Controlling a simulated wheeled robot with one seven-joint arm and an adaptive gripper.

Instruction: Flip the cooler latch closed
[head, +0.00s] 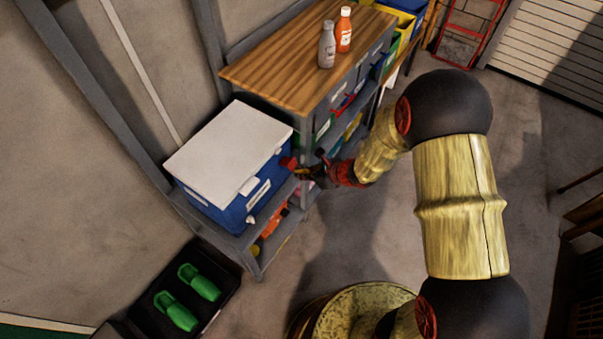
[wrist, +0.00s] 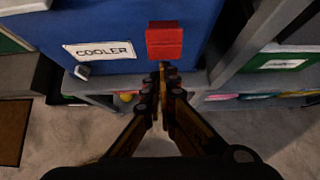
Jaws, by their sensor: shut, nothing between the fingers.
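The cooler has a blue body (head: 232,212) and a white lid (head: 228,150), which lies down on it, on a grey shelf. A red block-like latch (head: 288,163) is on the cooler's front near the right end. In the wrist view the red latch (wrist: 164,42) is right of the COOLER label (wrist: 100,50); its exact angle is hard to tell. My gripper (head: 299,171) is at the cooler's front right. In the wrist view my gripper (wrist: 163,74) is shut and empty, its tips just below the latch in the picture; contact cannot be told.
A wooden-topped shelf unit (head: 290,70) stands right of the cooler, with a grey bottle (head: 327,45) and an orange bottle (head: 344,30) on top. A black tray (head: 218,312) with green items lies at lower left. Open concrete floor (head: 345,235) lies in front.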

